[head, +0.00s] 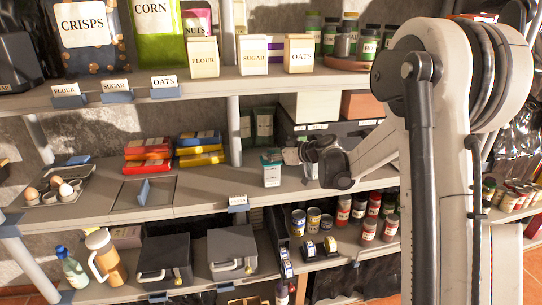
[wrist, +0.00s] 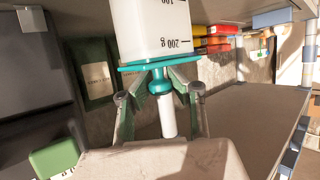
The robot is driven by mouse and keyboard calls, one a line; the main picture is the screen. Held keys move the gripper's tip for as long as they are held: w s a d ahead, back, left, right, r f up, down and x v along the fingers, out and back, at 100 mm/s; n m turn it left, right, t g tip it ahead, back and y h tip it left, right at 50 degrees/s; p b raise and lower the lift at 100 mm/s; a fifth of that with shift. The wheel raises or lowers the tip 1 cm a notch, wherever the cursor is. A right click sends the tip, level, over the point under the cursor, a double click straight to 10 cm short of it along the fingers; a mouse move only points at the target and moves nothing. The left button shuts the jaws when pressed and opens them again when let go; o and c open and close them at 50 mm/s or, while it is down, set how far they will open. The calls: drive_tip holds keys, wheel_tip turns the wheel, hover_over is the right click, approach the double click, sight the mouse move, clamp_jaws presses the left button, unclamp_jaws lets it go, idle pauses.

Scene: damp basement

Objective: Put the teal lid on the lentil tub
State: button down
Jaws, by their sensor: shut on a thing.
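The lentil tub (head: 271,175) is a small pale container on the middle shelf, just left of my gripper. In the wrist view it appears upside down as a white tub (wrist: 155,28) with gram marks. The teal lid (wrist: 150,66) lies across the tub's mouth end, touching it or very close; I cannot tell whether it is fully seated. A teal knob and a white post stick out from the lid between my fingers. My gripper (wrist: 160,92) is shut on the lid by this handle. In the head view my gripper (head: 298,155) reaches in from the right.
The upper shelf (head: 260,83) hangs overhead. The shelf front is clear.

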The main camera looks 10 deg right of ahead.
drive_tip(key=c, duration=1.6)
unclamp_jaws()
drive_tip(key=shift+o, duration=0.2)
drive_tip(key=v, duration=1.2)
drive_tip(key=s+a+r+m+g+h, duration=0.2)
drive_tip(key=s+a, duration=0.2)
drive_tip(key=s, duration=0.4)
drive_tip(key=s+a+r+m+g+h, duration=0.1)
drive_tip(key=s+a, duration=0.3)
drive_tip(key=s, duration=0.5)
drive_tip(key=s+f+m+h, duration=0.1)
drive_tip(key=s+m+h, duration=0.1)
drive_tip(key=s, duration=0.7)
drive_tip(key=s+d+f+m+h, duration=0.1)
drive_tip(key=s+f+m+h, duration=0.1)
drive_tip(key=s, duration=0.8)
drive_tip(key=shift+s+d+g+h, duration=0.2)
drive_tip(key=shift+g+h, duration=0.1)
drive_tip(key=shift+h, duration=0.2)
